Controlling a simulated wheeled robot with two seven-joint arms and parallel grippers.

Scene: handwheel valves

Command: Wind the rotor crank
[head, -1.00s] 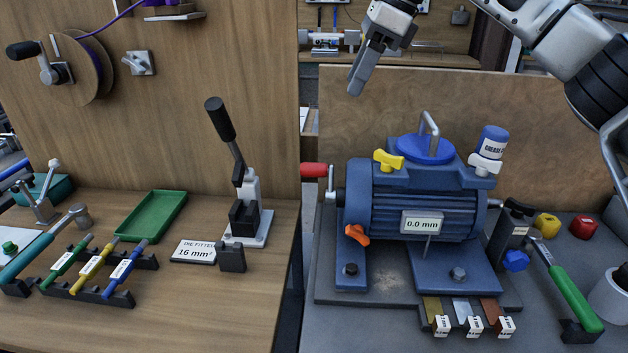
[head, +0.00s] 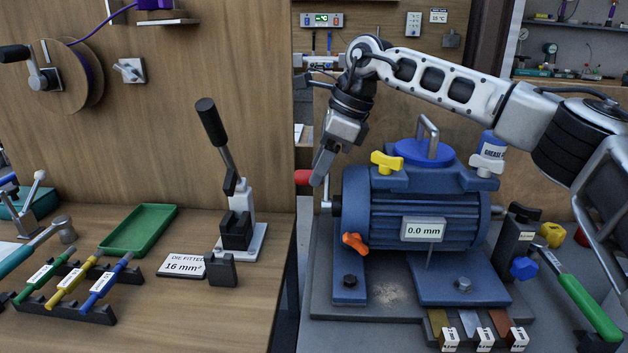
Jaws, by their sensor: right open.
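The blue motor (head: 415,215) stands on a grey base plate at the right. The rotor crank sticks out of its left side, with a metal arm (head: 326,192) and a red handle (head: 303,177) pointing left. My right gripper (head: 318,178) hangs fingers down at the crank, overlapping the right end of the red handle. Its jaws are open, though the gap is hard to see from here. I cannot tell whether the fingers touch the handle. My left gripper is not in view.
A black-handled lever press (head: 238,230) stands left of the motor on the wooden bench. A yellow wing knob (head: 387,162) and a grease cup (head: 490,150) sit on the motor top. A green tray (head: 138,230) and several coloured tools lie farther left.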

